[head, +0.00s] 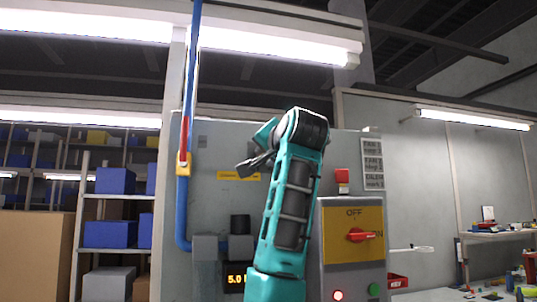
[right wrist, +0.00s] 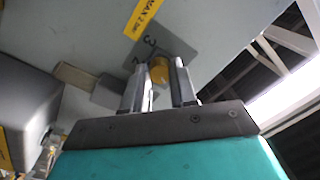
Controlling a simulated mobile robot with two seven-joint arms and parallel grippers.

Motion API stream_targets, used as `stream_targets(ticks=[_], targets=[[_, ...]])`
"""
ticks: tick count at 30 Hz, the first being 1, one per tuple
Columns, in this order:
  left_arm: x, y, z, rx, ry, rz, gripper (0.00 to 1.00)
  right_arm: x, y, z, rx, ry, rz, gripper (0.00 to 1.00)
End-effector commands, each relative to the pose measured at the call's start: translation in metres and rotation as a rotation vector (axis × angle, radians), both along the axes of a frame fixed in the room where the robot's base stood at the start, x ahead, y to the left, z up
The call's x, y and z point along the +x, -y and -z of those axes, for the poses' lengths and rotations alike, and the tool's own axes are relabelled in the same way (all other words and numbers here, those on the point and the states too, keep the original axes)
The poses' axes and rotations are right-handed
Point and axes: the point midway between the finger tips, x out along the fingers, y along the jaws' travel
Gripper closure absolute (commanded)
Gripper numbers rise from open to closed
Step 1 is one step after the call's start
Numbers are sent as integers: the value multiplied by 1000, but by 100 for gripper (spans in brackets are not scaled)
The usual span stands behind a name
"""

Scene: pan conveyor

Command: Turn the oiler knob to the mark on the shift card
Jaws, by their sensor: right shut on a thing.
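My right gripper (right wrist: 159,66) is shut on the yellow oiler knob (right wrist: 158,72) in the right wrist view, one finger on each side of it. In the head view my right gripper (head: 255,162) is up against the grey cabinet, below my bent teal arm, and the knob is hidden there. The shift card (head: 373,164) hangs on the cabinet's right side; its last lines seem to read oiler, mark 2. My left gripper is out of view.
A yellow label (right wrist: 143,17) is above the plate. Right of my arm are a yellow switch panel (head: 353,219) with a red handle and a red button (head: 342,176). A blue pipe (head: 184,205) with a red-handled valve runs down the cabinet's left side. A display reads 5.0 (head: 236,280).

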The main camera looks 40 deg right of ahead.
Motion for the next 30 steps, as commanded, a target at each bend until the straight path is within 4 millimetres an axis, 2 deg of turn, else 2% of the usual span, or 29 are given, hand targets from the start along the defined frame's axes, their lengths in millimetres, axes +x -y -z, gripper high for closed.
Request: stream_targets(ticks=[15,30], targets=[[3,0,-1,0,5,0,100,0,-1,0,394,217,-2,100],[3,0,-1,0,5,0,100,0,-1,0,556,306,0,100]])
